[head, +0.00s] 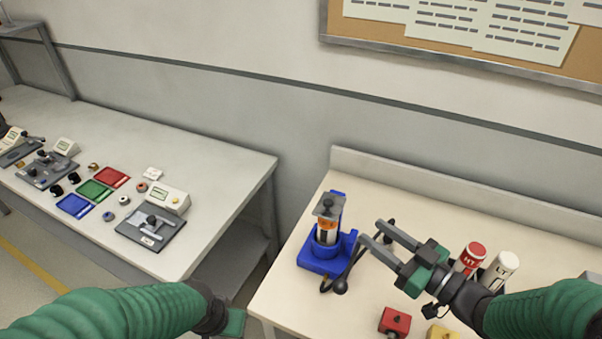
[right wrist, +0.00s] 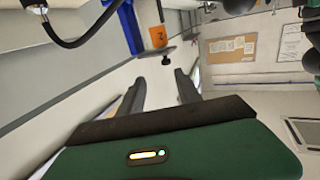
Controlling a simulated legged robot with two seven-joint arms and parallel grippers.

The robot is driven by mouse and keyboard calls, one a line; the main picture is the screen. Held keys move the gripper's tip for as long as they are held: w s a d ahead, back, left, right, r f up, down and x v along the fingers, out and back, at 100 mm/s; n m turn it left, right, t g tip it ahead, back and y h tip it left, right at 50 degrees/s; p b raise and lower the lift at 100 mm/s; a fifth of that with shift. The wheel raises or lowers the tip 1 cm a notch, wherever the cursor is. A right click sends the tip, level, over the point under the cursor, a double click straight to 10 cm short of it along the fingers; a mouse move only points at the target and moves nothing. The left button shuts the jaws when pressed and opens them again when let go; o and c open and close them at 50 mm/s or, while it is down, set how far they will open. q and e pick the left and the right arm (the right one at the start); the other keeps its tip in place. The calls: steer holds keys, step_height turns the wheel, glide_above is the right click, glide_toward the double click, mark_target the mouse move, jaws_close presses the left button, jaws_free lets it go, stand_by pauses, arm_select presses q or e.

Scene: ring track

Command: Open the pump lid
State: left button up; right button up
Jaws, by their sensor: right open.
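The pump (head: 326,240) is a blue unit with an orange-labelled cylinder, upright near the left edge of the right table. Its grey lid (head: 329,206) sits on top and looks closed. My right gripper (head: 370,231) is open and empty, to the right of the pump, its fingers pointing towards it without visible contact. In the right wrist view, the pump's blue body (right wrist: 130,27) and orange label (right wrist: 158,37) show beyond the open fingers (right wrist: 160,78). My left gripper (head: 235,323) shows only partly at the bottom edge; its fingers are hidden.
A black hose with a bulb (head: 340,286) lies by the pump. A red HT bottle (head: 470,259) and a white LT bottle (head: 501,270) stand behind my right wrist. A red block (head: 395,321) and a yellow block (head: 441,332) are in front. A gap separates the left table (head: 230,165).

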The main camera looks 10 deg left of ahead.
mark_target(325, 200)
steer(key=x, duration=1)
steer(key=s+r+x, duration=0.1)
steer(key=x, duration=0.4)
steer(key=shift+w+a+r, duration=0.1)
steer(key=shift+a, duration=0.4)
steer(key=shift+w+a, duration=0.2)
steer(key=shift+a, duration=0.1)
arm_select(q)
steer(key=shift+s+r, duration=0.45)
arm_select(e)
steer(key=shift+w+a, duration=0.15)
steer(key=shift+w, duration=0.15)
jaws_close()
